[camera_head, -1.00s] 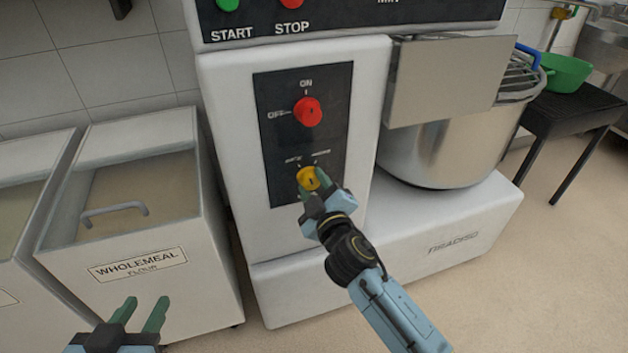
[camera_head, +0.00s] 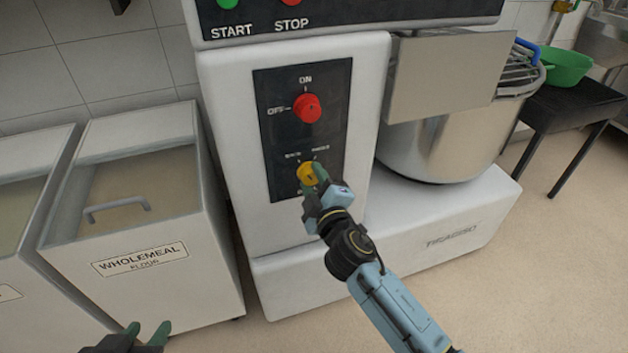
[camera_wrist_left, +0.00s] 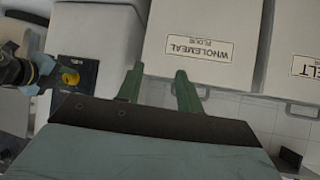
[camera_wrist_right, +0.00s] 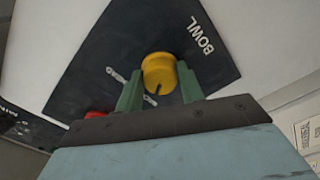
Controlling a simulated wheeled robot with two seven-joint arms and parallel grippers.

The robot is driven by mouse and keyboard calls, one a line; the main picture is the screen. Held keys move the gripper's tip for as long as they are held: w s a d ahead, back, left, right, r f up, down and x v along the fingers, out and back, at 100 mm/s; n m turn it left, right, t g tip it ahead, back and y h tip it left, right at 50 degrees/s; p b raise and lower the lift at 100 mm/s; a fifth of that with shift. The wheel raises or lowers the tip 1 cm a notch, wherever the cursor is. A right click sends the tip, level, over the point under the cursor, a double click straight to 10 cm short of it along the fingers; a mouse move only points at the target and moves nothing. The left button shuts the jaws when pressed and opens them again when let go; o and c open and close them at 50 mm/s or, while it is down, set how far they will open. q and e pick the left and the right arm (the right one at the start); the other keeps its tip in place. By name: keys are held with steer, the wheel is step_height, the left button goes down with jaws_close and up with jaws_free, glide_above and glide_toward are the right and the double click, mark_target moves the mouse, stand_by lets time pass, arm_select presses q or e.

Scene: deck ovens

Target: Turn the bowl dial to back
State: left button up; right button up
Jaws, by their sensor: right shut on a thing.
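The yellow bowl dial (camera_head: 307,173) is on the lower part of the mixer's dark panel, with marks above it on the left and right. In the right wrist view the dial (camera_wrist_right: 158,73) sits between the green fingers, with the word BOWL beside it and a dark pointer line on its face. My right gripper (camera_head: 314,183) is shut on the dial. The pointer's exact mark is hard to read. My left gripper (camera_head: 148,335) is at the bottom left of the head view, its fingers apart and empty; it also shows in the left wrist view (camera_wrist_left: 158,88).
A red on/off dial (camera_head: 307,108) sits above the yellow one. The steel mixer bowl (camera_head: 440,150) is to the right. A green bowl (camera_head: 567,67) rests on a dark stool at the far right.

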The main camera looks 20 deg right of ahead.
steer(key=o, duration=1)
steer(key=shift+w+r, duration=0.1)
steer(key=shift+r, duration=0.15)
steer(key=shift+w+f, duration=0.1)
steer(key=shift+f, duration=0.1)
steer(key=shift+s, duration=0.45)
arm_select(q)
steer(key=shift+s+a+f+g+y+p, duration=0.25)
steer(key=shift+s+a+f+g, duration=0.15)
steer(key=shift+s+f+g, duration=0.3)
steer(key=shift+s+a+f+g+y+p, duration=0.15)
steer(key=shift+s+a+f+g+p, duration=0.15)
steer(key=shift+s+f+g, duration=0.4)
arm_select(e)
steer(key=shift+s+d, duration=0.2)
steer(key=shift+s, duration=6.05)
arm_select(q)
steer(key=shift+s+r, duration=0.1)
